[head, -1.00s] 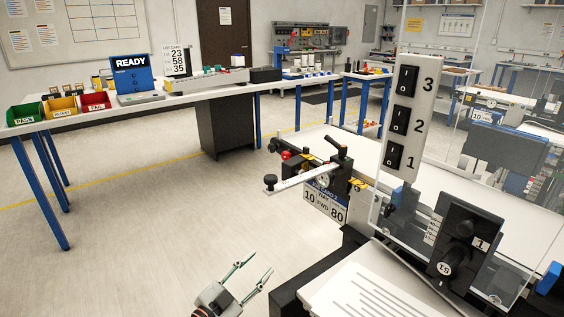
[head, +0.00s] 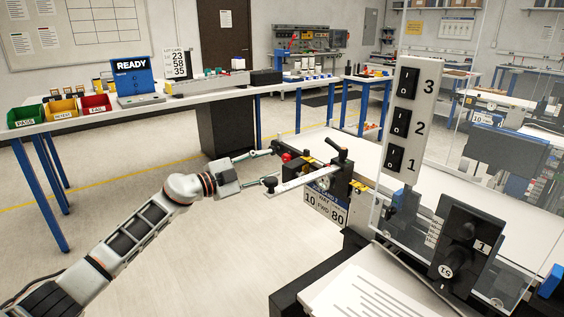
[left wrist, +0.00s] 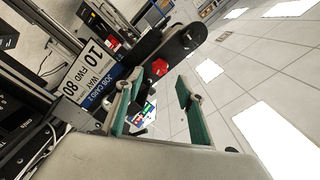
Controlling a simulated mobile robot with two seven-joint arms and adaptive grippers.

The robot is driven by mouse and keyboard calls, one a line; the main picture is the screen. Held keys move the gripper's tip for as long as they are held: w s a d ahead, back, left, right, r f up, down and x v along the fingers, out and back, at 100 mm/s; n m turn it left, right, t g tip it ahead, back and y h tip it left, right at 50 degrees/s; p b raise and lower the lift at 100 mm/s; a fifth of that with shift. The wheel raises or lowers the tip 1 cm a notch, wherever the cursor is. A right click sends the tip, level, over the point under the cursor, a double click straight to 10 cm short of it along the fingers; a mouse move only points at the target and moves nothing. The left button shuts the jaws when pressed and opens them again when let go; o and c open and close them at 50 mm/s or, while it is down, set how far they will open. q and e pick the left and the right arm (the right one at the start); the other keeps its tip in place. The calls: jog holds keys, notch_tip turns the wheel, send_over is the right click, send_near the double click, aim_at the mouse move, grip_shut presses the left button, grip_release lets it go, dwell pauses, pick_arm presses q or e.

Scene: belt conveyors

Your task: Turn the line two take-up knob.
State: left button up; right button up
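A red knob (head: 286,157) sits on the black conveyor-end fitting (head: 318,182); it also shows in the left wrist view (left wrist: 160,68). I cannot tell from a label whether it is the line two take-up knob. A black round knob (head: 270,182) stands at the near end of a pale flat bar on the same fitting. My left gripper (head: 266,165) is just left of the fitting. In the left wrist view its green-padded fingers (left wrist: 160,82) are apart, with the red knob beyond and between their tips. Nothing is held. My right gripper is out of view.
A job card (head: 325,206) reading 10 and 80 hangs below the fitting. A switch post (head: 408,120) marked 1, 2, 3 and a clear panel stand to the right. A black control box (head: 466,245) is at lower right. The floor on the left is open.

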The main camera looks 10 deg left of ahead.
aim_at(284, 159)
pick_arm(q)
jog(key=x, duration=0.1)
jog(key=b+x, duration=0.1)
jog(key=x, duration=0.2)
jog(key=shift+w+d+f, duration=0.1)
jog(key=shift+d+f, duration=0.05)
jog(key=shift+f, duration=0.2)
jog(key=shift+w+d+r+b, duration=0.15)
jog(key=shift+w+d+b, duration=0.15)
jog(key=shift+w+d, duration=0.15)
jog(key=shift+r, duration=0.15)
grip_shut()
jog(key=shift+m, duration=0.4)
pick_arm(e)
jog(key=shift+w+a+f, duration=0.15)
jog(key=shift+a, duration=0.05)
